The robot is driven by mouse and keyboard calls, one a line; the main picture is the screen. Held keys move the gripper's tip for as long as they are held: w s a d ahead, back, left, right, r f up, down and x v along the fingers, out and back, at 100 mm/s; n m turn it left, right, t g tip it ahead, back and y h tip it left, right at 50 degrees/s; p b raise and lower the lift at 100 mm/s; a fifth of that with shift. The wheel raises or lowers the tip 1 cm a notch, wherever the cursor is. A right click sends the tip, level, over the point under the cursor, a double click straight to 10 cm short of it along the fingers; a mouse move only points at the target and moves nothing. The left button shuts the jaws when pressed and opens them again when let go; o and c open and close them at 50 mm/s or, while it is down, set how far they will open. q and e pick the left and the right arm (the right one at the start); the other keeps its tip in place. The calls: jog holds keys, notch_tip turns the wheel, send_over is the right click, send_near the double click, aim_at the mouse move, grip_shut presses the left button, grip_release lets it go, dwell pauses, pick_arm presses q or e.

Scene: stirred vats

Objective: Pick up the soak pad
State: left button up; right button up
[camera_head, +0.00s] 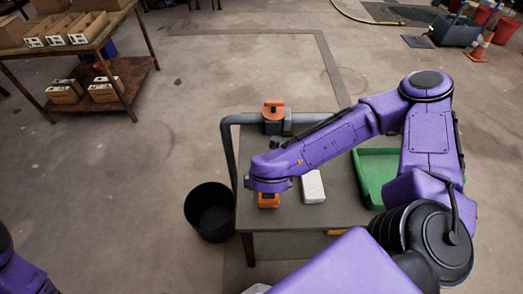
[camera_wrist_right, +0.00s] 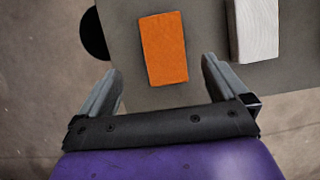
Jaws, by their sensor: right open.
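An orange rectangular block (camera_wrist_right: 163,48), which looks like the soak pad, lies flat on the grey table (camera_wrist_right: 207,30) near its left edge. In the head view the orange block (camera_head: 268,201) shows just below my right wrist, partly covered by it. My right gripper (camera_wrist_right: 160,72) is open and empty. Its two fingers lie on either side of the block's near end as seen from the wrist, apart from it, with a gap on each side. My left gripper is out of view; only part of my left arm shows at the lower left.
A white block (camera_head: 313,187) lies right of the orange block. A green tray (camera_head: 369,178) is on the table's right side. An orange-and-grey device (camera_head: 273,112) sits at the back, by a grey pipe (camera_head: 228,150). A black bin (camera_head: 210,212) stands on the floor at left.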

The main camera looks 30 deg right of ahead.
jog(key=shift+s+d+f, duration=0.1)
jog(key=shift+d+f, duration=0.05)
jog(key=shift+f, duration=0.25)
jog(key=shift+s+d+f, duration=0.1)
jog(key=shift+f, duration=0.3)
jog(key=shift+s+d+f, duration=0.2)
jog(key=shift+f, duration=0.1)
jog(key=x, duration=0.3)
jog(key=p+x, duration=0.1)
jog(key=x, duration=0.1)
jog(key=shift+w+a+f, duration=0.15)
jog(key=shift+w+f, duration=0.2)
jog(key=shift+f, duration=0.2)
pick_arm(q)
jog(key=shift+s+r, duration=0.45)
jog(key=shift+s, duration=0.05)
pick_arm(e)
jog(key=c, duration=1.1)
jog(key=shift+o, duration=0.2)
